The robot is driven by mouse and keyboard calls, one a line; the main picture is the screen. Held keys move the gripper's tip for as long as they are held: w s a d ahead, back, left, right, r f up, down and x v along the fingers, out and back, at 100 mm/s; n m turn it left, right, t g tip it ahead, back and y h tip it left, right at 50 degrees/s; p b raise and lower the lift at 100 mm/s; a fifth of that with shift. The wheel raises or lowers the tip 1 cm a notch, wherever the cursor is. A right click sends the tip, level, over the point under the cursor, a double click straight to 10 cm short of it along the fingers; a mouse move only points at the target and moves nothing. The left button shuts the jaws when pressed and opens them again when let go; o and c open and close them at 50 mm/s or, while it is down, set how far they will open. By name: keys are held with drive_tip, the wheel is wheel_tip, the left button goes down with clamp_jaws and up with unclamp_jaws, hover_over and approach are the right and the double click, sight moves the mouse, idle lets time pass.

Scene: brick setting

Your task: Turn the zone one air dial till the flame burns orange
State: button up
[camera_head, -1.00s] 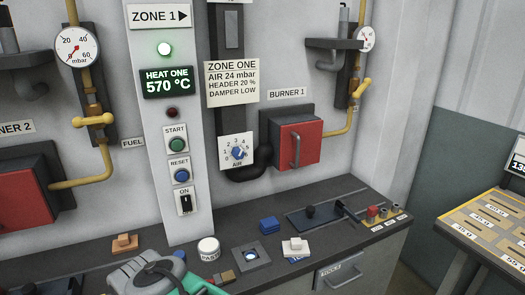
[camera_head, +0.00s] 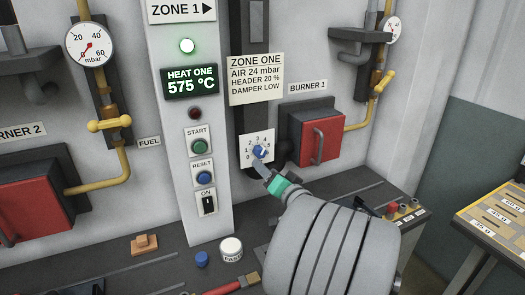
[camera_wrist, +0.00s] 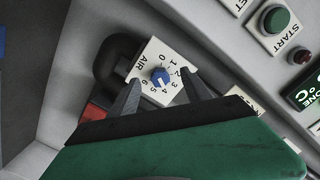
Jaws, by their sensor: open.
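The zone one air dial (camera_head: 259,151) is a blue knob on a white plate numbered 0 to 5 or more, on the wall right of the zone 1 panel. In the wrist view the knob (camera_wrist: 160,76) shows a white pointer mark. My gripper (camera_head: 265,168) is at the dial's lower edge in the head view. In the wrist view my gripper (camera_wrist: 160,92) has its two dark fingers apart, one to each side of the knob, with nothing held. I cannot tell whether a finger touches it. The red burner 1 box (camera_head: 320,139) is closed; no flame shows.
The zone 1 display (camera_head: 190,82) reads 575 °C under a lit green lamp. A card (camera_head: 256,79) says air 24 mbar. START (camera_head: 199,146) and RESET (camera_head: 204,178) buttons sit left of the dial. A white jar (camera_head: 231,249) and a blue cap (camera_head: 201,259) stand on the bench.

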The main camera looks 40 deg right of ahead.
sight(262, 154)
drive_tip(key=shift+m+t+h, duration=0.3)
drive_tip(key=shift+m+h, duration=0.1)
drive_tip(key=w+d+p, duration=0.1)
drive_tip(key=w, duration=0.1)
drive_tip(key=w+d, duration=0.1)
drive_tip(key=w, duration=0.1)
drive_tip(key=w+d+r+p, duration=0.1)
drive_tip(key=w, duration=0.1)
drive_tip(key=shift+w+d+p, duration=0.3)
drive_tip(key=shift+d, duration=0.05)
clamp_jaws()
